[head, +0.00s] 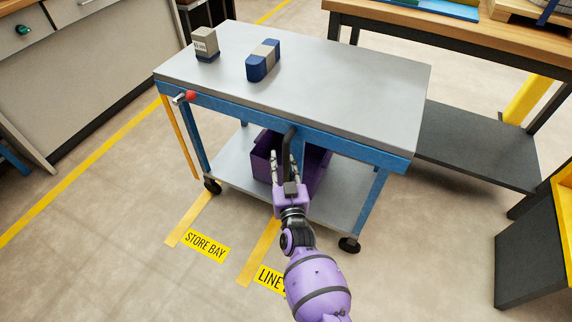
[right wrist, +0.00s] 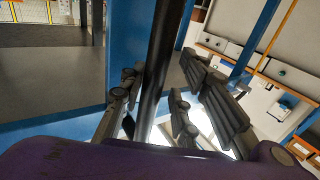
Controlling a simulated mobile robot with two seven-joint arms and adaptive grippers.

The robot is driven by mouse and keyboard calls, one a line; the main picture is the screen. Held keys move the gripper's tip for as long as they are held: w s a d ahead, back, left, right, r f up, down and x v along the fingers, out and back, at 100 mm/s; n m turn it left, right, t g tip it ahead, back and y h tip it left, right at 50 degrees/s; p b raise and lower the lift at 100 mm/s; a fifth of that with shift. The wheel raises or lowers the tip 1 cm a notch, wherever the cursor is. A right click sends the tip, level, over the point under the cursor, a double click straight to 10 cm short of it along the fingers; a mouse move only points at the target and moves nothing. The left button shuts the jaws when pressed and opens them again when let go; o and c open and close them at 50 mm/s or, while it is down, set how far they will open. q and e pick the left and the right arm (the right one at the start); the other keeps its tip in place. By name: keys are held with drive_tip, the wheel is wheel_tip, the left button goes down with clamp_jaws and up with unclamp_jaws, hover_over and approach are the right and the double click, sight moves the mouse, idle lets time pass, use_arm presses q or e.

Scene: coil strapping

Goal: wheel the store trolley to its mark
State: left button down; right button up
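The store trolley (head: 330,75) has a grey top, a blue frame and a lower shelf on black castors. It stands behind the yellow floor labels STORE BAY (head: 206,246) and LINE (head: 271,279), the second partly hidden by my arm. A dark upright handle bar (head: 290,134) is at its near side. My right gripper (head: 286,166) is at this bar with its fingers apart. In the right wrist view the black bar (right wrist: 163,65) passes between the open fingers (right wrist: 170,98), with a gap visible on the right side. My left gripper is not in view.
A grey box (head: 205,43) and a blue-grey block (head: 263,60) lie on the trolley top; a purple bin (head: 262,158) is on its shelf. A red-tipped lever (head: 187,97) sticks out at left. A wood-topped bench (head: 470,40) stands close at right. Floor in front-left is clear.

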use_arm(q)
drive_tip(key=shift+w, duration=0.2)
use_arm(e)
drive_tip(key=shift+d, duration=0.15)
drive_tip(key=shift+s, duration=0.1)
drive_tip(key=s, duration=1.1)
drive_tip(key=shift+s+d, duration=0.4)
